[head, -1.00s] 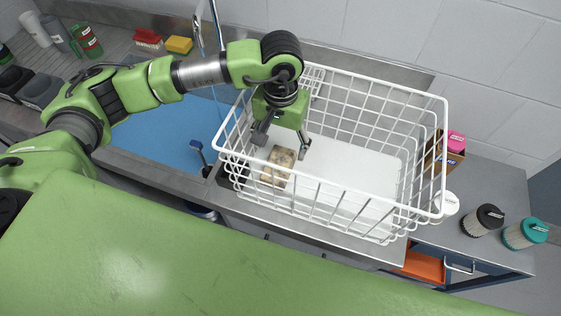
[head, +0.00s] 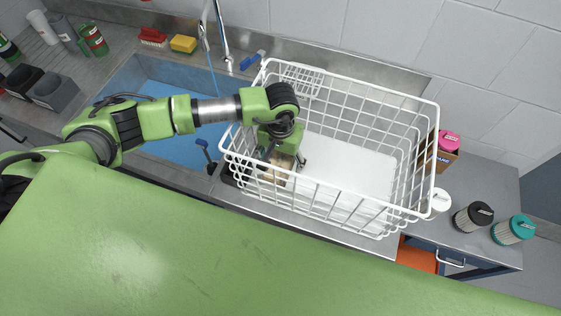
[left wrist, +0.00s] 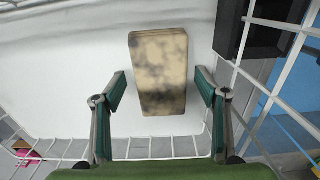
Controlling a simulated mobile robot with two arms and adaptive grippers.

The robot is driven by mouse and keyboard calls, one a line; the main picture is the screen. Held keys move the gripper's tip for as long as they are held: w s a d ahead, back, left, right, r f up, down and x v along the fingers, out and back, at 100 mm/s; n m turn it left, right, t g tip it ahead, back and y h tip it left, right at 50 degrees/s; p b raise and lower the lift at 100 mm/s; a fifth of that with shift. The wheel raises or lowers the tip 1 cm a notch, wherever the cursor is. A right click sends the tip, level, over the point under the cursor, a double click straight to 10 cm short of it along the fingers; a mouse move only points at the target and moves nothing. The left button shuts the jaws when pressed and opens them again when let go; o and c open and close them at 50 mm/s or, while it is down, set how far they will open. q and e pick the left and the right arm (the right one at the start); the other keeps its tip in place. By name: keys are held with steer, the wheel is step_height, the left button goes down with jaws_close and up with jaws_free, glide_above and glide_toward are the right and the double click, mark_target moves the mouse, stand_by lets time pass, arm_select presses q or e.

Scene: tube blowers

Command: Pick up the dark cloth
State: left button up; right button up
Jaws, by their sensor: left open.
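A tan folded cloth with dark grey smudges (head: 274,173) lies on the white bottom at the left end of the white wire basket (head: 432,150). It is the only cloth-like thing I see in the basket. My left gripper (head: 282,159) reaches down into the basket over the cloth and hides part of it. In the left wrist view the cloth (left wrist: 160,65) appears between the two fingers of my left gripper (left wrist: 160,82). The fingers are spread, with a gap on each side. My right gripper is not in view.
The basket's wire walls surround the gripper, with the left wall close by. The basket's middle and right are clear. A blue sink (head: 165,83) lies left. A black filter (head: 473,217), a teal filter (head: 514,230) and a white container (head: 440,202) stand right.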

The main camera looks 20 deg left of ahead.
arm_select(q)
steer(key=c, duration=1.1)
